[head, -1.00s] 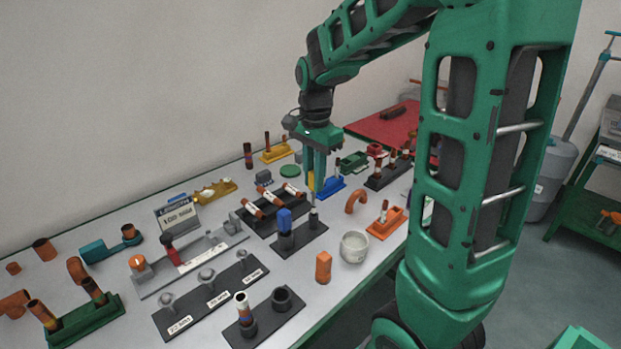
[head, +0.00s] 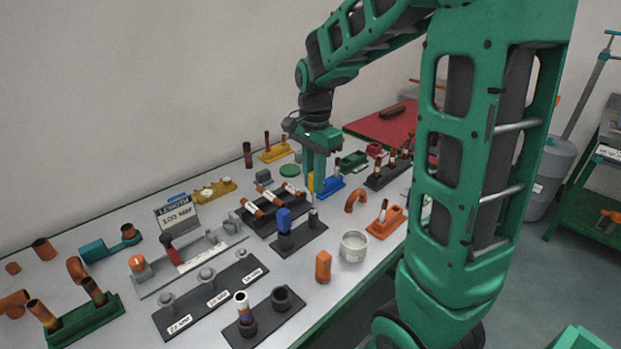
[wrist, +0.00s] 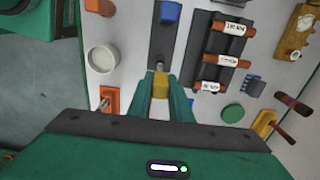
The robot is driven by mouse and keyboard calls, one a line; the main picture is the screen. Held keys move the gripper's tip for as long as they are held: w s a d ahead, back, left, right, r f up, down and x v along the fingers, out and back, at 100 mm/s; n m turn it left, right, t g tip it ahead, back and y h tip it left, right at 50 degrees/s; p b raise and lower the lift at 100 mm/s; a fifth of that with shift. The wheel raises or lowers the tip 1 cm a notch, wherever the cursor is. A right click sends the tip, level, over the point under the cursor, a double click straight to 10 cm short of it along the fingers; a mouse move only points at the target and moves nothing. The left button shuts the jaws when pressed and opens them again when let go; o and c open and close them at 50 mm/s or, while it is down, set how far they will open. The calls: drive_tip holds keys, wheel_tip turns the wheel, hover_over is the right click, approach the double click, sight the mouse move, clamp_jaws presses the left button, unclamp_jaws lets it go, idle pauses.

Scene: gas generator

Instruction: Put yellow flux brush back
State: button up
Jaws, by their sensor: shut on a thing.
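The yellow flux brush (wrist: 160,86) is between my gripper's fingers in the wrist view, with a grey end pointing away from the gripper. In the head view a strip of its yellow handle (head: 310,181) shows beside the fingers. My gripper (head: 314,190) is shut on it, pointing down over the table, left of a blue holder (head: 331,186). A black stand (head: 301,237) with a blue block (head: 284,218) and a small grey cylinder (head: 313,216) is nearer the camera. My fingers hide part of the brush.
A black rack (head: 270,222) with labelled copper tubes is left of my gripper. A copper elbow (head: 355,200), a white cup (head: 353,246) and an orange tray (head: 386,222) stand toward the table's front edge. A green disc (head: 290,170) lies behind.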

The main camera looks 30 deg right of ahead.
sight(313, 207)
drive_tip(key=shift+f, duration=2.35)
drive_tip(key=o, duration=1)
drive_tip(key=shift+c, duration=0.2)
wheel_tip(313, 207, up, 11)
drive_tip(key=shift+f, duration=0.2)
drive_tip(key=s+d+f+n, duration=0.2)
drive_tip(key=s+n, duration=0.2)
drive_tip(key=s, duration=0.8)
drive_tip(key=s+d+f+n, duration=0.1)
drive_tip(key=s+f+n, duration=0.2)
drive_tip(key=s, duration=1)
drive_tip(key=shift+d+f+n, duration=0.25)
drive_tip(key=shift+d+n, duration=0.1)
drive_tip(key=shift+n, duration=0.85)
